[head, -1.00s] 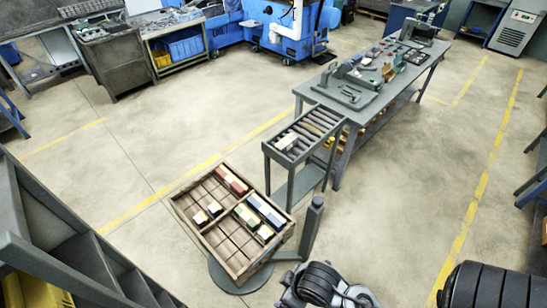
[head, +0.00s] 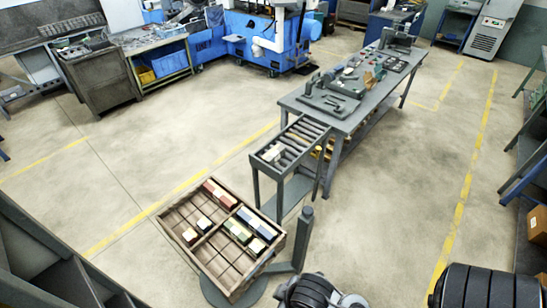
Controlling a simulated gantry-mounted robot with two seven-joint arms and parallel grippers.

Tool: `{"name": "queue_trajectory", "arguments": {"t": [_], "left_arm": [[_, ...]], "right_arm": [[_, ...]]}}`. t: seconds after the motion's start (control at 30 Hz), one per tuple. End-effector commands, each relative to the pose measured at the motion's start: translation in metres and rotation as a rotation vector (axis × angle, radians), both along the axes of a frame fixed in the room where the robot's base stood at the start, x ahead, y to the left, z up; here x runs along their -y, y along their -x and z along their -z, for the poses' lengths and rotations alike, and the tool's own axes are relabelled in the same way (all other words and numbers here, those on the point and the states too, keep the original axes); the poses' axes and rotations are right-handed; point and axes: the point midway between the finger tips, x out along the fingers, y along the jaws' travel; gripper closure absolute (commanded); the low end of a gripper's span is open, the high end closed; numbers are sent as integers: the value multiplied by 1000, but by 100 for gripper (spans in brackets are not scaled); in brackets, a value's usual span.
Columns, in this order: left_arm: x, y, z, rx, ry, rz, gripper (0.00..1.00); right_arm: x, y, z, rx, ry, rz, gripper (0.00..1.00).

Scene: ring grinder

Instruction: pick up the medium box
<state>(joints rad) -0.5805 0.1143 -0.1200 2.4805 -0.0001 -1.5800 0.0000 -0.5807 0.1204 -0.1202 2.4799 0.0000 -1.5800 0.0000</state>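A wooden tray (head: 178,247) split into sections stands on a round-based stand at lower centre. In it lie a long red box (head: 219,193), a long dark blue box (head: 257,224), a green box (head: 237,231), a cream-topped box (head: 256,246) and two small white-topped boxes (head: 204,223) (head: 189,237). Several have pale end faces. Going by size, the green box looks like the medium one, but I cannot be sure. Neither gripper shows. Only dark rounded arm parts of mine enter at the bottom centre and bottom right, apart from the boxes in the picture.
A roller conveyor (head: 290,147) with a pale part on it stands behind the tray, joining a workbench (head: 345,123) with tools. A grey post (head: 303,238) rises right of the tray. Grey shelving (head: 45,260) fills the lower left. Open floor lies left and right.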

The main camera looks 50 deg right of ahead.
Motion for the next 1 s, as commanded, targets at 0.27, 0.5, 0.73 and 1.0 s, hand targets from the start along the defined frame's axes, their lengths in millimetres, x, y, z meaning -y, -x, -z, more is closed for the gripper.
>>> {"name": "queue_trajectory", "arguments": {"t": [0.27,0.5,0.73,1.0], "left_arm": [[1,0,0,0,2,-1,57],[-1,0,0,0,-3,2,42],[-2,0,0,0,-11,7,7],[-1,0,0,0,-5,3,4]], "right_arm": [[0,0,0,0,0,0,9],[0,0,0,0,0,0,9],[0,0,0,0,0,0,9],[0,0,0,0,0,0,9]]}}
